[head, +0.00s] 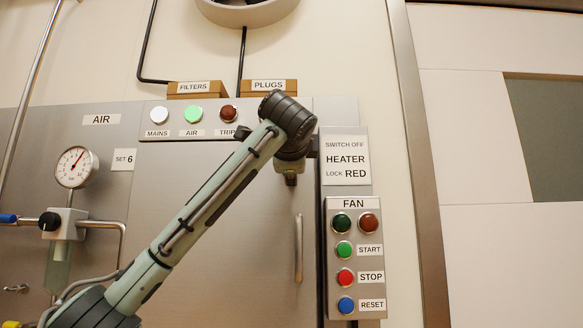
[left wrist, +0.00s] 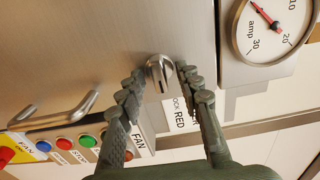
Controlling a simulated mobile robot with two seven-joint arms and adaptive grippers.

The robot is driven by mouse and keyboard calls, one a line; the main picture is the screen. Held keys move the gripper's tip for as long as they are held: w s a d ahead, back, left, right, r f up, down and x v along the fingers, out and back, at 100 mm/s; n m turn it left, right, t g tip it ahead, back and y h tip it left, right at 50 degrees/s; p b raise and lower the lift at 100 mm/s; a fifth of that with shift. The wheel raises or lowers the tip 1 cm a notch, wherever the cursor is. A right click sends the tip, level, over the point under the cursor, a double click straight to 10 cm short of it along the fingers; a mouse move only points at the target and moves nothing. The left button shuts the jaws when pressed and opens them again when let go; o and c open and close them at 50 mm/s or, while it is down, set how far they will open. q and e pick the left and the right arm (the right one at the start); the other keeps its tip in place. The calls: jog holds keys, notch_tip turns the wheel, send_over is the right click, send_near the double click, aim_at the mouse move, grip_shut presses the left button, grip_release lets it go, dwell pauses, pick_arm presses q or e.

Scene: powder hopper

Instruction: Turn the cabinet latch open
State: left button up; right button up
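The cabinet latch (left wrist: 160,73) is a round metal knob with a raised grip bar on the cabinet door (left wrist: 110,45). In the left wrist view it sits between the two fingertips of my left gripper (left wrist: 160,74). The fingers are apart, one on each side of the knob; I cannot tell whether they touch it. In the head view my left gripper (head: 290,178) is at the upper right of the closed door (head: 240,240), and my arm hides the latch. My right gripper is in neither view.
A vertical door handle (head: 298,248) is below my gripper. The fan button panel (head: 354,205) and heater sign (head: 346,160) stand just right of the door. An amp gauge (left wrist: 268,27) is near the gripper. A pressure gauge (head: 76,167) is at left.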

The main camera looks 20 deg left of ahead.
pick_arm(q)
jog(key=v, duration=1.2)
dwell(0.5)
